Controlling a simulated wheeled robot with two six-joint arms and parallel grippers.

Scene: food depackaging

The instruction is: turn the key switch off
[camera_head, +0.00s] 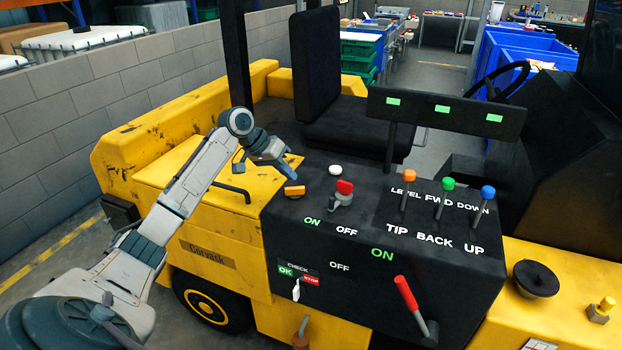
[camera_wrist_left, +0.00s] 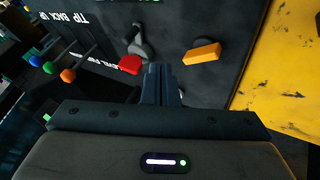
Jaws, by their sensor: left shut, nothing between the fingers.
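The orange knob (camera_wrist_left: 202,53) and red-tipped lever (camera_wrist_left: 130,64) also show in the left wrist view. My left gripper (camera_head: 291,174) is shut and empty above the panel, close to the orange knob and apart from it. Its fingertips (camera_wrist_left: 161,72) lie between the two controls in the wrist view. My right gripper is out of view.
A white button (camera_head: 335,170) is behind the red-tipped lever. Orange, green and blue levers (camera_head: 448,184) stand to the right. A large red handle (camera_head: 406,294) and a white CHECK toggle (camera_head: 296,289) are on the panel front. A black seat (camera_head: 350,128) stands behind.

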